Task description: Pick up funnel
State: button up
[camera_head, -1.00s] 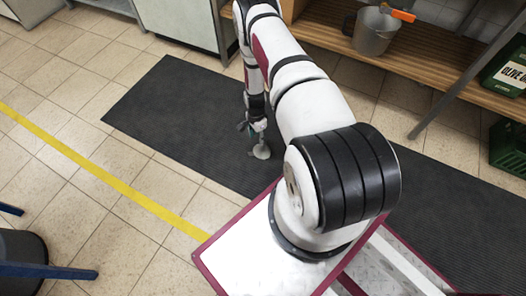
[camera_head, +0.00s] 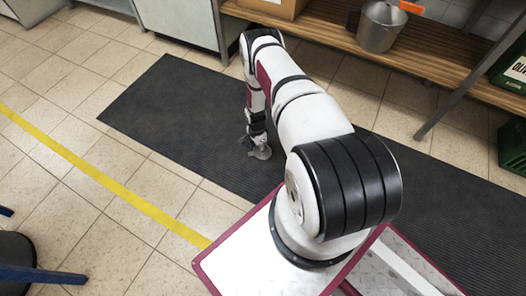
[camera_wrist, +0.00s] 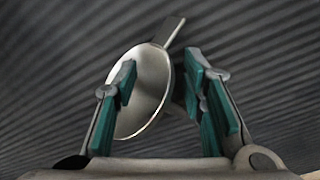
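The funnel (camera_wrist: 149,92) is a pale grey metal piece with a round rim and a short flat tab at the top right in the wrist view. It also shows small in the head view (camera_head: 262,153), low over or on the dark mat; I cannot tell which. My gripper (camera_wrist: 160,62) has teal-padded fingers on either side of the funnel, with a gap between the tips. The left finger overlaps the rim, and the right finger hides part of the body behind it. In the head view my gripper (camera_head: 256,148) is low at the funnel, pointing down.
A dark ribbed mat (camera_head: 170,110) covers the tiled floor. A green crate (camera_head: 512,147) is at the right. A dark chair (camera_head: 20,262) stands at lower left.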

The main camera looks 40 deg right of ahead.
jog(key=shift+w, duration=0.1)
jog(key=shift+c, duration=0.6)
grip_shut()
jog(key=shift+f, duration=0.1)
jog(key=shift+r+p, duration=0.7)
jog(key=shift+r, duration=0.25)
notch_tip(320, 180, up, 2)
jog(key=shift+r+p, duration=0.1)
jog(key=shift+p, duration=0.6)
jog(key=s+a+p, duration=0.2)
jog(key=s, duration=0.3)
jog(key=s+a+p, duration=0.1)
jog(key=s+a, duration=0.1)
jog(key=s, duration=0.2)
jog(key=s+a+r+p, duration=0.1)
jog(key=s+a+p, duration=0.1)
jog(key=s, duration=0.3)
jog(key=shift+s+a+p, duration=0.3)
jog(key=shift+s, duration=0.05)
